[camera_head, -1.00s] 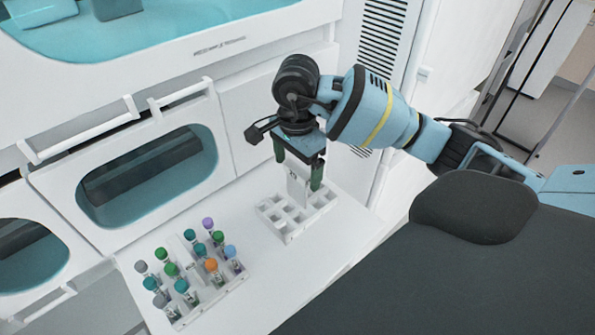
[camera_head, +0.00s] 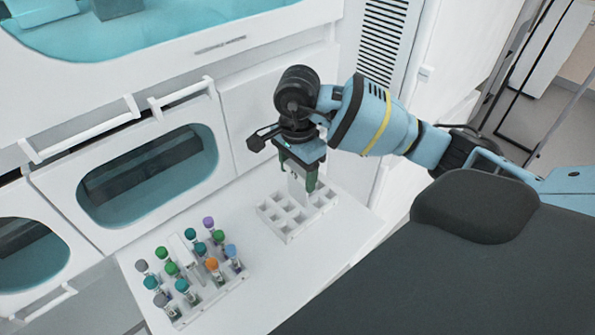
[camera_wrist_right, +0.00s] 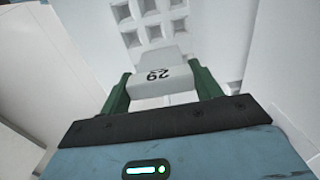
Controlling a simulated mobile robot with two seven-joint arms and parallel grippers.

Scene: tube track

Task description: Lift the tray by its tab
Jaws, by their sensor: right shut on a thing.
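The empty white tray (camera_head: 291,238) with square wells sits on the white shelf in the head view, with no gap visible beneath it. Its upright white tab rises at its back and bears a dark number, which looks upside down in the wrist view. My right gripper (camera_head: 300,180) is above the tray, its green fingers on both sides of the tab. In the right wrist view the tab (camera_wrist_right: 160,84) fills the space between the fingers, and the tray's wells (camera_wrist_right: 150,32) show beyond. My left gripper is in neither view.
A second rack (camera_head: 211,299) with several capped tubes stands left of the empty tray, with bare shelf (camera_head: 275,268) between and in front. White cabinet doors (camera_head: 150,170) with handles rise behind. A vented panel (camera_head: 383,40) stands behind my right arm.

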